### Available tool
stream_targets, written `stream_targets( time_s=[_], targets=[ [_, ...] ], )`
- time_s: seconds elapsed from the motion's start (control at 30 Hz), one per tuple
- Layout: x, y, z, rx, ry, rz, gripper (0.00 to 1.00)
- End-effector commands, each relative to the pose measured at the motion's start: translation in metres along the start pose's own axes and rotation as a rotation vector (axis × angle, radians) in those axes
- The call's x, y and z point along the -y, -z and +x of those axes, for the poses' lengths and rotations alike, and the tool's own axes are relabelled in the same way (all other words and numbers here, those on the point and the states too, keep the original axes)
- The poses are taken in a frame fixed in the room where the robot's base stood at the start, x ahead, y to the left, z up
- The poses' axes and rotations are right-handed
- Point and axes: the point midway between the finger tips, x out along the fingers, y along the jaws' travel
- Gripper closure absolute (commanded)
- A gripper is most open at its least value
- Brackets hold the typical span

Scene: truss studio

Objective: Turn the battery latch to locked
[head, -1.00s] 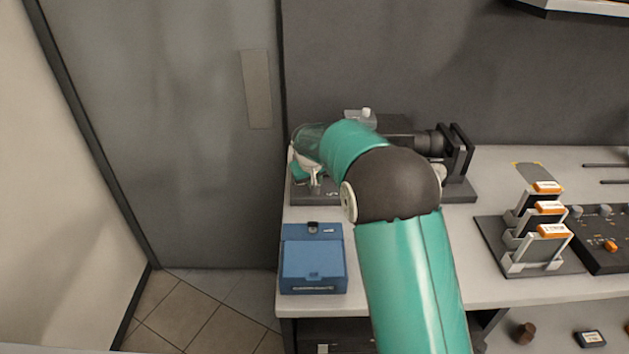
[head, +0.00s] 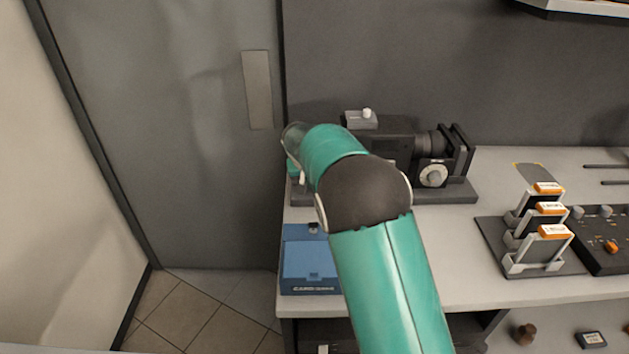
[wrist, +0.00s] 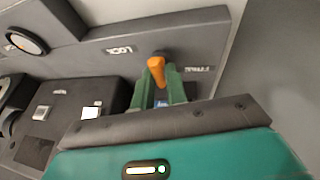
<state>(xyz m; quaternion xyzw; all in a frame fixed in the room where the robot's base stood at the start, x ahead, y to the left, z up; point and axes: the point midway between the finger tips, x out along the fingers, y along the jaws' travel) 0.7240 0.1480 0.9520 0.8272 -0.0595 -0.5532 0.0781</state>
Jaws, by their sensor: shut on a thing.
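The orange battery latch (wrist: 157,66) shows in the wrist view on the dark grey housing. A LOCK label (wrist: 121,50) lies to its left in that picture, upside down, and another label (wrist: 198,70) that I cannot read surely lies to its right. The latch's tip points down between the two, toward me. My gripper (wrist: 158,82) has its green fingers shut on the latch, one on each side. In the head view, the camera (head: 390,135) stands on the bench; my arm hides the latch and my fingers.
A blue card box (head: 311,267) sits at the bench's front left, close to my arm. A rack with orange-labelled cards (head: 515,263) and a control panel (head: 600,240) stand to the right.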

Motion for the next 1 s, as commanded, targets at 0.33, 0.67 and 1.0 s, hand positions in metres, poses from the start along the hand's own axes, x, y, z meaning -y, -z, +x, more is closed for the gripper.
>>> stream_targets(
  time_s=[0.33, 0.67, 1.0],
  targets=[
    [0.0, 0.0, 0.0, -0.001, 0.0, -0.001, 0.64],
    [0.0, 0.001, -0.026, -0.003, 0.002, 0.0, 0.64],
    [0.0, 0.001, -0.101, -0.004, 0.002, 0.0, 0.64]
  ],
)
